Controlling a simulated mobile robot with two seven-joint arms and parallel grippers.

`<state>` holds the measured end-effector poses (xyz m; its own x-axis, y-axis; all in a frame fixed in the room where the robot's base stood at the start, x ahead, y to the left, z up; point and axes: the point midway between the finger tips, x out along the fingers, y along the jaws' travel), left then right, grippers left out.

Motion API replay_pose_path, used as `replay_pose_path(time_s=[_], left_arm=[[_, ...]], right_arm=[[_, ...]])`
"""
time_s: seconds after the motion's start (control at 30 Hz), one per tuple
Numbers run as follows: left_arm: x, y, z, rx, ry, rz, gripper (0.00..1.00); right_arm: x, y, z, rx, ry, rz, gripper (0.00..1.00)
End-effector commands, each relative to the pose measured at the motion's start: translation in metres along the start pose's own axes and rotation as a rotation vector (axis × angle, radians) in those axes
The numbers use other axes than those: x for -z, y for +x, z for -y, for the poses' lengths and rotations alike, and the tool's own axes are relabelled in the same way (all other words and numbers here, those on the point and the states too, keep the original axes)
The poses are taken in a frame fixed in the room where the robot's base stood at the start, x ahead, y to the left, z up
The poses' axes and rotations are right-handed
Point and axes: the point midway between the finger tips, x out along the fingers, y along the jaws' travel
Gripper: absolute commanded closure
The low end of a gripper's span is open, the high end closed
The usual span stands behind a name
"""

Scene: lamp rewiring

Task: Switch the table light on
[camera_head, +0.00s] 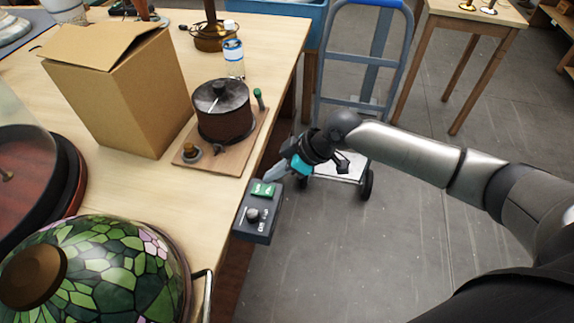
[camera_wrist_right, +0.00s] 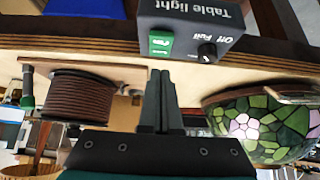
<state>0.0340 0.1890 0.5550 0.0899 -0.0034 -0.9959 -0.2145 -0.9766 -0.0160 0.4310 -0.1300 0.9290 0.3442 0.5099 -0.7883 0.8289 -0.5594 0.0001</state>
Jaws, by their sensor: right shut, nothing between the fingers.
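The table light control (camera_head: 258,222) is a dark box at the table's right edge. It has a green button (camera_head: 263,189) and a round black knob (camera_head: 252,214). In the right wrist view the box (camera_wrist_right: 190,15) appears upside down and reads "Table light", with "Off" and "Full" by the knob (camera_wrist_right: 207,52). My right gripper (camera_head: 270,175) is shut and empty, its tips close to the button end of the box; I cannot tell whether they touch it. The shut fingers (camera_wrist_right: 160,95) also show in the wrist view, below the green button (camera_wrist_right: 160,44). My left gripper is out of view.
A stained-glass lampshade (camera_head: 110,265) stands at the table's near left. A spool of brown cord (camera_head: 222,112) sits on a wooden board, beside an open cardboard box (camera_head: 120,95). A blue-handled hand truck (camera_head: 362,60) stands beyond my right arm. The floor right of the table is largely clear.

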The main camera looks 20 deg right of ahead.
Motion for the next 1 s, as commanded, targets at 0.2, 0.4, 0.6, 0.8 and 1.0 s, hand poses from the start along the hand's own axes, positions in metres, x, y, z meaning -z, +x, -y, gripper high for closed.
replay_pose_path(time_s=[0.2, 0.4, 0.6, 0.8, 1.0], left_arm=[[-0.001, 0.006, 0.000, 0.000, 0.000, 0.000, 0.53], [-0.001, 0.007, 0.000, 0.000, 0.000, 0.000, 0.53], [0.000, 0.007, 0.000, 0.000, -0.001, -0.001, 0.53], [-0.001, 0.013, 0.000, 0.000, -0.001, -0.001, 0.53], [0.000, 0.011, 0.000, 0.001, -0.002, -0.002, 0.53]], right_arm=[[-0.023, 0.022, 0.000, 0.001, 0.002, 0.001, 1.00], [-0.028, 0.027, 0.000, 0.000, 0.001, -0.001, 1.00], [-0.028, 0.026, 0.000, 0.000, 0.001, -0.001, 1.00], [-0.038, 0.033, 0.001, 0.001, 0.002, -0.002, 1.00], [-0.037, 0.032, 0.001, 0.001, 0.000, -0.005, 1.00]])
